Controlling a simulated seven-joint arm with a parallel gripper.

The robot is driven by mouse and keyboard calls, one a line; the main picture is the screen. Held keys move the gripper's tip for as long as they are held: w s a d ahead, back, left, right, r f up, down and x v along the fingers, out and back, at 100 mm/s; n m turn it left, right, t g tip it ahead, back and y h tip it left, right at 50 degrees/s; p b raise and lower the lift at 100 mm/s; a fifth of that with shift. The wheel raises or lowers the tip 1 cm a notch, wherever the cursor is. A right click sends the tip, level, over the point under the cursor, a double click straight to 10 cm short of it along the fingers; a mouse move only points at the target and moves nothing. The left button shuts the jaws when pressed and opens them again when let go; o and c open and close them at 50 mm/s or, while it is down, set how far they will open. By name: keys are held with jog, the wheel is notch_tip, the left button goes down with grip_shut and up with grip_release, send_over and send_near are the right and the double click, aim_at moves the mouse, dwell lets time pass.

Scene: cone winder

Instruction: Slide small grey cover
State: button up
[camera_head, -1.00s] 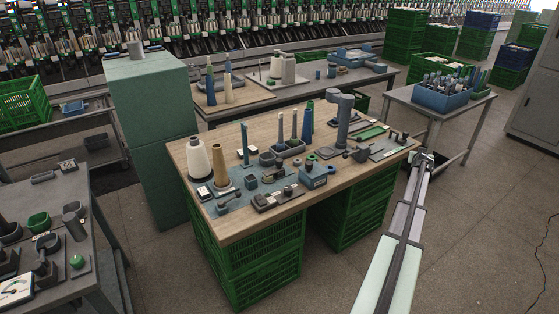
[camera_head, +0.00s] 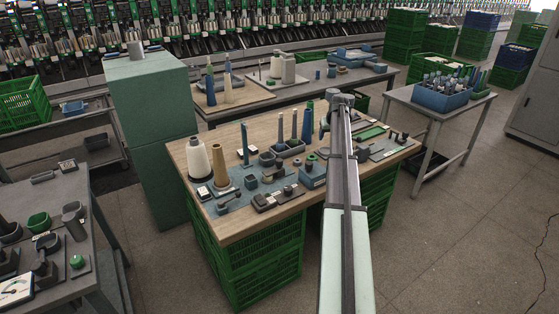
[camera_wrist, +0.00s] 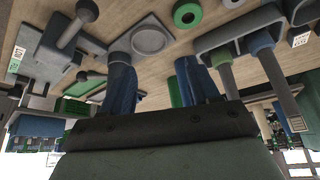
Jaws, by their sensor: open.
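Just beyond the fingertips is a grey square plate with a round recess (camera_wrist: 150,39). I cannot tell for sure which grey part is the small cover. A grey rod with a round knob (camera_wrist: 70,30) lies on a grey base at upper left of the wrist view.
A green ring (camera_wrist: 187,14) lies near the fingertips. A grey holder (camera_wrist: 240,25) with upright rods stands close to the right finger. In the head view, cones (camera_head: 199,158) and small fixtures crowd the table's left and middle. Open floor (camera_head: 450,240) lies to the right.

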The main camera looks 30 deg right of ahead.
jog(key=w+a+r+n+g+y, duration=0.15)
jog(key=w+a, duration=0.25)
jog(key=a, duration=0.6)
notch_tip(320, 180, up, 4)
jog(key=g+y, duration=0.1)
jog(key=g, duration=0.2)
send_over(280, 160)
jog(key=shift+n, duration=0.35)
notch_tip(280, 160, down, 13)
jog(key=shift+a+f, duration=0.1)
jog(key=shift+a, duration=0.05)
grip_shut()
